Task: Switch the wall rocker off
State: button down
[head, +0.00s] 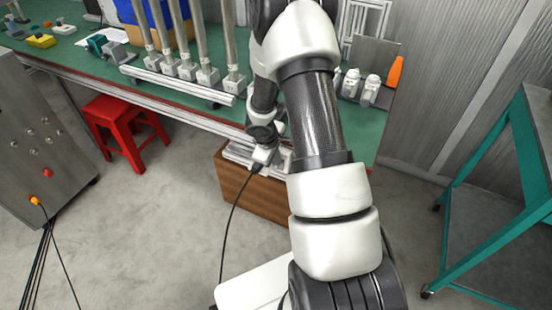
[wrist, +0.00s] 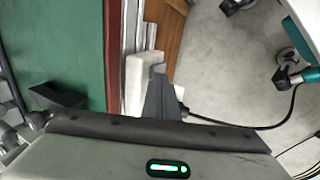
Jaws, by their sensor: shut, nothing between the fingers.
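I cannot make out a wall rocker in either view. My gripper (wrist: 158,80) shows in the wrist view as dark tapered fingers, shut together and empty. They lie beside a white block-like part (wrist: 134,84) at the edge of the green bench top (wrist: 70,45); I cannot tell whether they touch it. In the head view my arm crosses the middle and hides part of the bench and the wall behind it. The gripper's fingertips cannot be clearly made out there.
A brown wooden box (head: 240,188) stands under the green bench (head: 120,70). A red stool (head: 122,130) is to its left. A grey control cabinet (head: 38,145) stands at the far left and a teal-framed cart (head: 480,190) at the right. A black cable (head: 226,220) hangs to the floor.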

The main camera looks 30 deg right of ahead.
jog(key=p+v, duration=0.5)
jog(key=v, duration=1.2)
jog(key=shift+r, duration=0.25)
